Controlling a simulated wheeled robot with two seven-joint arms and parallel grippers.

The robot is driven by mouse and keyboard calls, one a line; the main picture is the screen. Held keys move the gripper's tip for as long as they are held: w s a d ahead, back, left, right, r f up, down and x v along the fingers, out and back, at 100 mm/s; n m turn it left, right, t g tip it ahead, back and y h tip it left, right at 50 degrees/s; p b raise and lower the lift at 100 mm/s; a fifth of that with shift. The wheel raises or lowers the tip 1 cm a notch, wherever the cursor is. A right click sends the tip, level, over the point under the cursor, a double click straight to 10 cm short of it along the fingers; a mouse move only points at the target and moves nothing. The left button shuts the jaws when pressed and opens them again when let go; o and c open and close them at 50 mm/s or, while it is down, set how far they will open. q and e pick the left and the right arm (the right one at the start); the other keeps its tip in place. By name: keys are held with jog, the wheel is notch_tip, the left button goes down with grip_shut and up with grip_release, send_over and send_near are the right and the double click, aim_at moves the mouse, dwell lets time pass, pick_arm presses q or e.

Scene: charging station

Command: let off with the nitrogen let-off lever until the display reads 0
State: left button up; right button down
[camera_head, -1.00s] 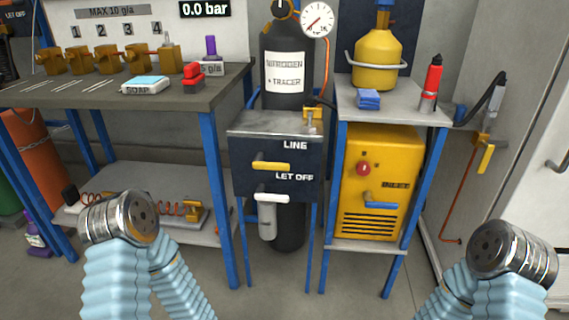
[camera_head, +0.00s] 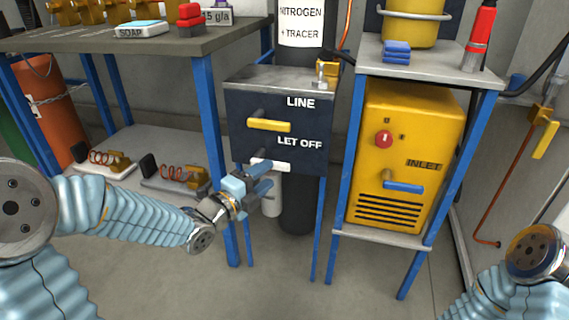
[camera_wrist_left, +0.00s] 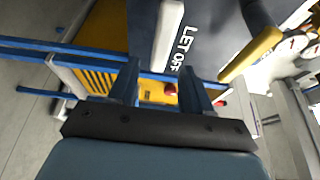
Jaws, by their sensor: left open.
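The white let-off lever (camera_head: 271,165) sticks out level from the dark nitrogen panel (camera_head: 245,145), below the LET OFF label. It also shows in the left wrist view (camera_wrist_left: 168,38). My left gripper (camera_head: 266,177) is open, with its blue fingers just below and in front of the lever; in the head view one finger is close to it. In the left wrist view, the lever lies beyond the open fingers (camera_wrist_left: 160,68), with nothing between them. I cannot tell whether they touch. The display is out of view. My right gripper is out of view.
The yellow LINE lever (camera_head: 269,125) is close above the let-off lever. A grey cylinder (camera_head: 272,198) hangs behind my gripper. The yellow machine (camera_head: 400,160) stands to the right, the workbench (camera_head: 150,40) to the left. The floor in front is clear.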

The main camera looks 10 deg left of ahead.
aim_at(276, 168)
pick_arm(q)
jog(key=x, duration=0.7)
jog(key=shift+w+d, duration=0.1)
jog(key=shift+w, duration=0.2)
jog(key=shift+f, duration=0.1)
grip_shut()
